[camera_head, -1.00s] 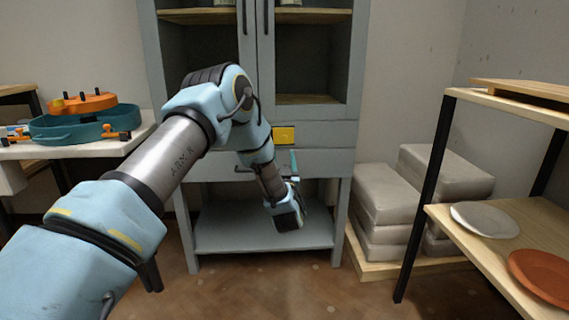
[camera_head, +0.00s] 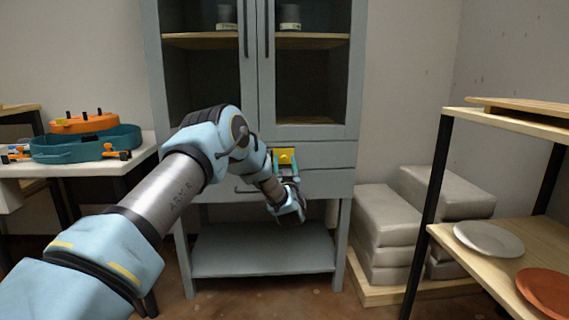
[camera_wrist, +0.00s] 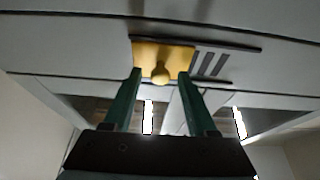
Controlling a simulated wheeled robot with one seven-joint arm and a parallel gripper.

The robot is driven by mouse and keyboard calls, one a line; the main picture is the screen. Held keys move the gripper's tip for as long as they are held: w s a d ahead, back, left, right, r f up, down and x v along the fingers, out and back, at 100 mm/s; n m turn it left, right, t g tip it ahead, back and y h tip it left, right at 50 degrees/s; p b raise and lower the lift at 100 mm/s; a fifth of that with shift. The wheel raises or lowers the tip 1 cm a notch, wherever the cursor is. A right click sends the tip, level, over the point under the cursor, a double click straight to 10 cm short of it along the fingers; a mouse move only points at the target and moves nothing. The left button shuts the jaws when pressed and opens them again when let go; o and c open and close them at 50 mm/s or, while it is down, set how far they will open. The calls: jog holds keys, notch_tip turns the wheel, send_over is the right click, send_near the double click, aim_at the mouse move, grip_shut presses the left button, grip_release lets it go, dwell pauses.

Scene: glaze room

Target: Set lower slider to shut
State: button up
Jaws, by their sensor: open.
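The slider is a yellow plate (camera_head: 285,153) on the front of the grey cabinet, below its glass doors. Only one slider is clear to see. My gripper (camera_head: 286,164) is in front of the plate with its two teal fingers apart. In the wrist view the fingers of my gripper (camera_wrist: 160,80) are on either side of the knob, with nothing held. I cannot tell if they touch the plate.
The grey cabinet (camera_head: 355,100) has a low open shelf (camera_head: 265,250). A white table (camera_head: 75,160) with a teal and orange device stands left. Stacked grey bags (camera_head: 385,220) and a wooden rack (camera_head: 500,240) with plates stand right. Bare floor lies in front of the cabinet.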

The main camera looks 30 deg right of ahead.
grip_shut()
dwell(0.5)
dwell(0.9)
jog(key=shift+w+a, duration=0.1)
